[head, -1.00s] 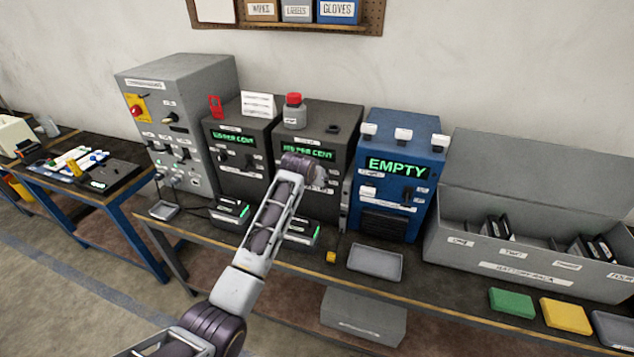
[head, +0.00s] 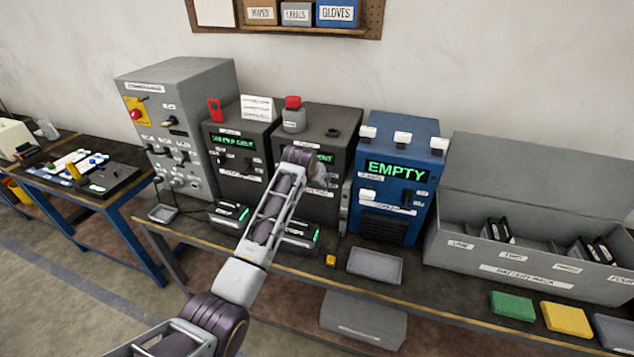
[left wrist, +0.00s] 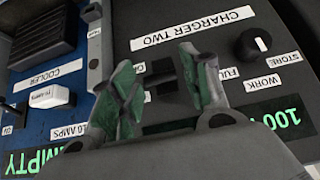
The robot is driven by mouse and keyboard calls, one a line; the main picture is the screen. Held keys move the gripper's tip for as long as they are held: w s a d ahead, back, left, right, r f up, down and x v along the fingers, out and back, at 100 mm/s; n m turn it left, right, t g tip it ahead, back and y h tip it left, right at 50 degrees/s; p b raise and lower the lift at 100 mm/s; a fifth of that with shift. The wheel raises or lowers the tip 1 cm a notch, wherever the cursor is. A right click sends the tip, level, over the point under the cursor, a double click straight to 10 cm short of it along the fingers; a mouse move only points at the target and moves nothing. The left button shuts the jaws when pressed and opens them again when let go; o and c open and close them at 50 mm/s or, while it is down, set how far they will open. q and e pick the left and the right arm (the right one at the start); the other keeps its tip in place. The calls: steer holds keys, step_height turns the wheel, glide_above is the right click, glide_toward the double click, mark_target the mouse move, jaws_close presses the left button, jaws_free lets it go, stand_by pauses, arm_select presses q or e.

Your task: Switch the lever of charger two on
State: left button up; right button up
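Charger two (head: 348,122) is the dark box in the middle of the bench in the head view. In the left wrist view its panel (left wrist: 195,28) appears upside down, with the CHARGER TWO label, a round knob and a green display. A black lever (left wrist: 164,82) shows between the fingers of my left gripper (left wrist: 165,88). The fingers have green pads and stand apart, one on each side of the lever; I cannot tell whether they touch it. The lever's position is partly hidden. In the head view my left gripper (head: 319,174) is in front of charger two's panel. My right gripper is not in view.
Another dark charger (head: 230,165) stands to the left, and the blue cooler (head: 400,150) reading EMPTY stands close on the right. A red-capped bottle (head: 293,118) sits on charger two. A grey tray (head: 375,266) and a small yellow block (head: 330,260) lie in front.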

arm_select(q)
steer(key=shift+v, duration=5.95)
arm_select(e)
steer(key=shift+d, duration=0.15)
arm_select(q)
steer(key=shift+f, duration=0.1)
